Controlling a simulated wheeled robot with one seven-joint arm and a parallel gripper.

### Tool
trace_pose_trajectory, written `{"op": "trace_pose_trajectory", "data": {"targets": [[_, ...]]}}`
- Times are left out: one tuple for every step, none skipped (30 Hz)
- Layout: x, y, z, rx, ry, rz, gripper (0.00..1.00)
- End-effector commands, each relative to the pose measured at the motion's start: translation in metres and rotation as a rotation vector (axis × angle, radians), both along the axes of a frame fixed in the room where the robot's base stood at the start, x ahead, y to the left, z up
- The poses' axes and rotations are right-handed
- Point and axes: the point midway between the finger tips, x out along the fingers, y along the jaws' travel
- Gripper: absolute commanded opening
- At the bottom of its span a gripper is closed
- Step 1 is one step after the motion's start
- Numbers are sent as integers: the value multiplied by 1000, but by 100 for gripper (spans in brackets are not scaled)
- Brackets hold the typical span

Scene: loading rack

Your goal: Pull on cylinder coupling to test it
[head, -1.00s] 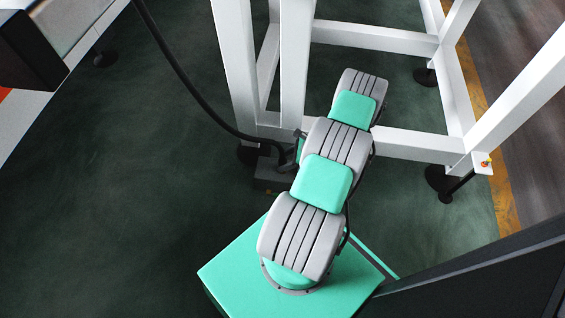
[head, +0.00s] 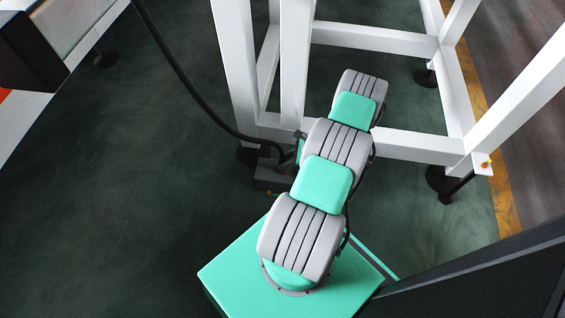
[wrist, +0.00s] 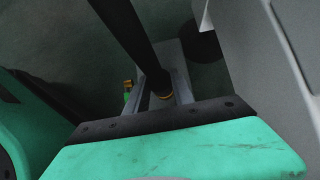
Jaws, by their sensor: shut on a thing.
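A black hose (head: 177,72) hangs from the top of the head view and curves down to a dark block (head: 272,178) low beside my arm. In the wrist view the hose (wrist: 128,34) runs down from the top to an end with a thin orange ring (wrist: 166,96). That end, which looks like the coupling, sits between the two grey fingers of my gripper (wrist: 162,99). The gripper is shut on it. What the end plugs into is largely hidden. In the head view my gripper is mostly hidden by my arm.
A white rack frame (head: 415,145) on black feet stands close around my arm, with a post (head: 236,60) and low beams. The dark green floor (head: 110,190) at left is open.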

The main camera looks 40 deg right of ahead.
Motion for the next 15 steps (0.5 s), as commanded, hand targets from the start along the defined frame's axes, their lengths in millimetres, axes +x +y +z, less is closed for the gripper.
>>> {"op": "trace_pose_trajectory", "data": {"targets": [[0,0,0,0,0,0,13],[0,0,0,0,0,0,11],[0,0,0,0,0,0,10],[0,0,0,0,0,0,9],[0,0,0,0,0,0,7],[0,0,0,0,0,0,6],[0,0,0,0,0,0,4],[0,0,0,0,0,0,3],[0,0,0,0,0,0,2],[0,0,0,0,0,0,0],[0,0,0,0,0,0,0],[0,0,0,0,0,0,0],[0,0,0,0,0,0,0],[0,0,0,0,0,0,0],[0,0,0,0,0,0,0]]}}
